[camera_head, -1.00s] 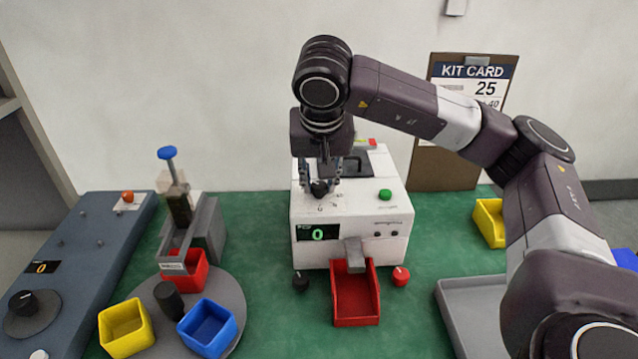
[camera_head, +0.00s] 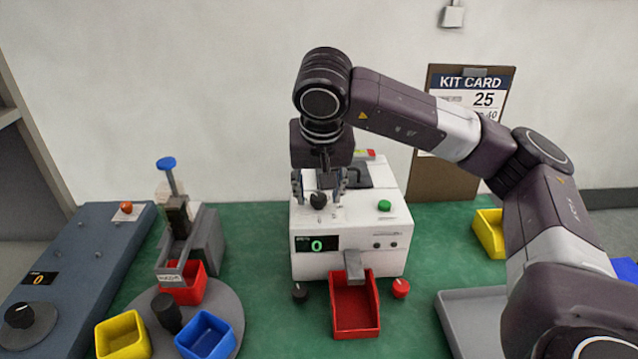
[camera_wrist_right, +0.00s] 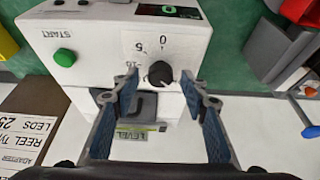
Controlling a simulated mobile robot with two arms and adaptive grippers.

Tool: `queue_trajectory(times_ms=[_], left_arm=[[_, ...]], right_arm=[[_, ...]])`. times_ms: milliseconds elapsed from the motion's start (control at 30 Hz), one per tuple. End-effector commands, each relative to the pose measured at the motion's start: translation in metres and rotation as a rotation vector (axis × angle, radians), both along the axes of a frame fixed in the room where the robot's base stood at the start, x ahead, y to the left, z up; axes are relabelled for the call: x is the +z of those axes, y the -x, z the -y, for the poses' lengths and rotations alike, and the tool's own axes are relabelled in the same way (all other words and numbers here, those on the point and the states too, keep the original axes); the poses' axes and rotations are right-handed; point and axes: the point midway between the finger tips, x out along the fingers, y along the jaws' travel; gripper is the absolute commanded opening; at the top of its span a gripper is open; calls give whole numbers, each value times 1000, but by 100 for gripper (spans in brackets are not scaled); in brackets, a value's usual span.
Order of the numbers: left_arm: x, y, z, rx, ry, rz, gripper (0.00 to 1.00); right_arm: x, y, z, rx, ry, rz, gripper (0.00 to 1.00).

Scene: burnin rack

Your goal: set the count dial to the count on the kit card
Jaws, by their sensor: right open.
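The count dial, a black knob (camera_head: 318,200), is on top of the white machine (camera_head: 305,222). It also shows in the right wrist view (camera_wrist_right: 160,74), with printed marks 0, 5 and 10 beside it. The machine's green display (camera_head: 317,244) reads 0. The kit card (camera_head: 484,84) on the back board shows 25; its lower part is partly behind my right arm. My right gripper (camera_head: 319,202) points down over the dial, its fingers open on either side of the knob with gaps visible in the right wrist view (camera_wrist_right: 158,98). My left gripper is out of view.
A green button (camera_head: 384,206) is on the machine's top, right of the dial. A red bin (camera_head: 356,308) stands under the machine's chute. A round turntable with coloured bins is at left, beside a blue-grey unit (camera_head: 75,262). A grey tray (camera_head: 470,296) is at right.

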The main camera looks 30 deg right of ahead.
Motion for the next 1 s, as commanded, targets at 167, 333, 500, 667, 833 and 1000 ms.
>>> queue_trajectory(times_ms=[167, 333, 500, 667, 833, 1000], left_arm=[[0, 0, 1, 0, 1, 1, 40], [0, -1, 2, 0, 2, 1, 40], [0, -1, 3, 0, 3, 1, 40], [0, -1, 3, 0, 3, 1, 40], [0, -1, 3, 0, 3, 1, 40], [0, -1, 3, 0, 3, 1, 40]], right_arm=[[21, 6, -5, 3, 0, 5, 41], [56, 18, -12, 2, 0, 8, 41], [79, 26, -16, 0, 0, 7, 41], [94, 32, -19, 0, 0, 7, 41], [105, 36, -22, 1, 0, 4, 41], [109, 38, -23, 0, 0, 4, 41]])
